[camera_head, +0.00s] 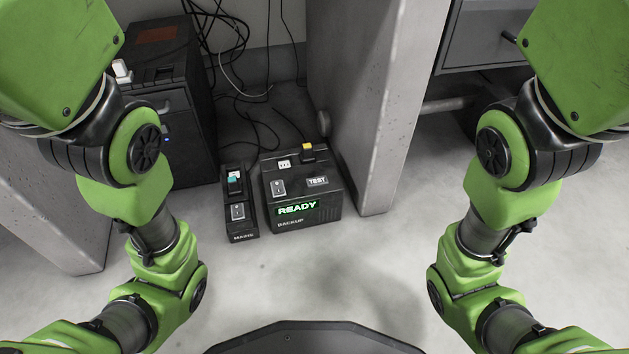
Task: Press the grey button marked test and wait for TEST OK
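A black backup unit (310,222) marked BACKUP stands on the floor, between a dark cabinet and a concrete leg. Its lit green display (297,208) reads READY. The grey button (317,181) marked TEST is on its top face, at the right. A rocker switch (278,187) sits on the top face at the left, with a socket and a yellow plug (307,148) behind. Both my arms show at the sides of the head view, but neither gripper is in the picture. Nothing touches the test button.
A smaller black box (239,215) marked MAINS, with a switch and a teal-and-white plug, stands just left of the backup unit. A dark cabinet (180,110) is behind left. A concrete leg (380,120) rises at right. Cables lie behind. The floor in front is clear.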

